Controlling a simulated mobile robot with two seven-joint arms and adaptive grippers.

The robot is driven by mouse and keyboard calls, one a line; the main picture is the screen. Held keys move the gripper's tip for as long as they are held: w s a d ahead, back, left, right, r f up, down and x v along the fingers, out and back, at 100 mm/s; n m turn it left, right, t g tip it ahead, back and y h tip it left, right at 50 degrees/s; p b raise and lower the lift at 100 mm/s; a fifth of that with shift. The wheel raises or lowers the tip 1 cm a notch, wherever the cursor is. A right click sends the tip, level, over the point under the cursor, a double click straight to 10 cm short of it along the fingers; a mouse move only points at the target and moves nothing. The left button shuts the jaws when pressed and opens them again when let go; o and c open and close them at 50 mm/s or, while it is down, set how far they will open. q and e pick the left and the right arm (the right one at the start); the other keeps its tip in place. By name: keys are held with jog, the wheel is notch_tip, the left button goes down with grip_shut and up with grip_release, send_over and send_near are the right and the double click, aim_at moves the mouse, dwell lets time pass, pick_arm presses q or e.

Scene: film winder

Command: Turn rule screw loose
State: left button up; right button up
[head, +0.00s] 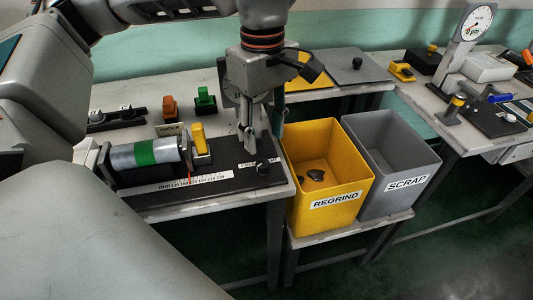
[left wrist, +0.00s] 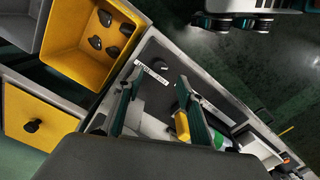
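A small black knob (head: 262,166), which looks like the rule screw, stands on the dark board (head: 222,176) beside a white label, near the board's right end. A printed white rule strip (head: 190,182) runs along the board's front. My left gripper (head: 258,142) points down just above and behind the knob, apparently without touching it. In the left wrist view its two fingers (left wrist: 158,88) are spread apart with nothing visible between them. My right gripper is in neither view.
A silver roll with a green band (head: 146,153) and a yellow handle (head: 199,138) stand left of the gripper. A yellow REGRIND bin (head: 340,200) holding black pieces and a grey SCRAP bin (head: 405,185) stand to the right. A gauge bench (head: 460,110) is farther right.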

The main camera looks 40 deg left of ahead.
aim_at(263, 164)
pick_arm(q)
jog(key=shift+a+f, duration=0.25)
jog(key=shift+f, duration=0.05)
notch_tip(263, 164, down, 7)
jog(key=shift+d+b, duration=0.1)
jog(key=shift+b, duration=0.65)
grip_shut()
